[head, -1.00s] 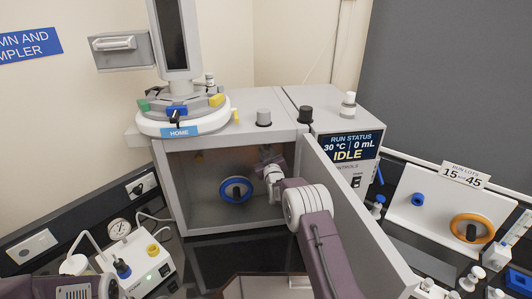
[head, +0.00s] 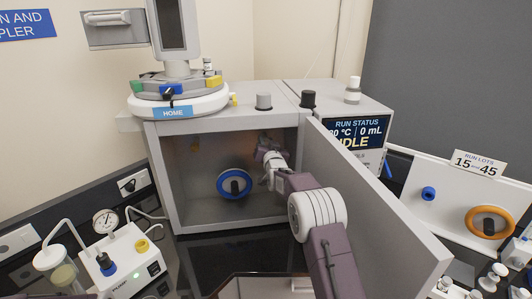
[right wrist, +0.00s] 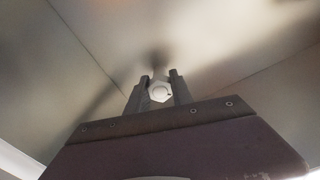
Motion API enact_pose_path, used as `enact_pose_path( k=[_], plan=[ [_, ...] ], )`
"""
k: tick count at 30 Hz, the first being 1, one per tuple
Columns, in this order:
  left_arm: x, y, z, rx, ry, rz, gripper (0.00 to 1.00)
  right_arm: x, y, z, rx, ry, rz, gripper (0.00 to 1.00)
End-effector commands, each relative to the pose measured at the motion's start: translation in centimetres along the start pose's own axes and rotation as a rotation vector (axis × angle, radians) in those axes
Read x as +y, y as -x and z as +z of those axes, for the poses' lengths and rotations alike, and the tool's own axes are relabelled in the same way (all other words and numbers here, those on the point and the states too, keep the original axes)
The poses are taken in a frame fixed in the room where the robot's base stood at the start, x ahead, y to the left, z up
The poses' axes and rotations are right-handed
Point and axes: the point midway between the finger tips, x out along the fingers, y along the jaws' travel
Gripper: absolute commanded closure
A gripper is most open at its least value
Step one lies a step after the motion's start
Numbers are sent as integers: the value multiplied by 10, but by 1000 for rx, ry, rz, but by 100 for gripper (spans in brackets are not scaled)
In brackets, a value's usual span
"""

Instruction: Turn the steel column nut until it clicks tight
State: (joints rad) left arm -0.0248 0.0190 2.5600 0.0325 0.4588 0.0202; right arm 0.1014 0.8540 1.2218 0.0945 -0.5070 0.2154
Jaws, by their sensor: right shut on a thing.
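The steel column nut (right wrist: 159,92) shows in the right wrist view as a pale hexagonal piece with a small dark dot. My right gripper (right wrist: 158,90) is shut on it, one dark finger at each side. In the head view my right gripper (head: 266,150) is inside the open grey cabinet (head: 165,185), near the top right of its opening. The nut is hidden there behind my gripper and wrist. My left gripper is not visible in the head view.
A blue ring (head: 235,184) is on the cabinet's back wall, left of my right arm. The open cabinet door (head: 375,205) stands close to the right of my arm. A pump (head: 125,262) stands at lower left. A round sampler (head: 180,104) sits on top.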

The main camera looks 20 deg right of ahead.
Motion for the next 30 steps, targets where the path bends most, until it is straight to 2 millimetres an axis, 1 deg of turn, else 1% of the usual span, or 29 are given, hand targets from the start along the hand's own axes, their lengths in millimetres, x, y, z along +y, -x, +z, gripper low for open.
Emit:
enact_pose_path(
  k=[1, 12, 21, 30],
  plan=[
    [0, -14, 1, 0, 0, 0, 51, 2, 0, 6, 3, -41, -1, 100],
    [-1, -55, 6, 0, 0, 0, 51, 1, 0, 4, 3, -386, -1, 100],
    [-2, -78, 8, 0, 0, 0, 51, 1, 0, 2, 3, -607, -1, 100],
    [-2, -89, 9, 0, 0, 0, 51, 0, 0, 0, 1, -730, 0, 100]
  ],
)
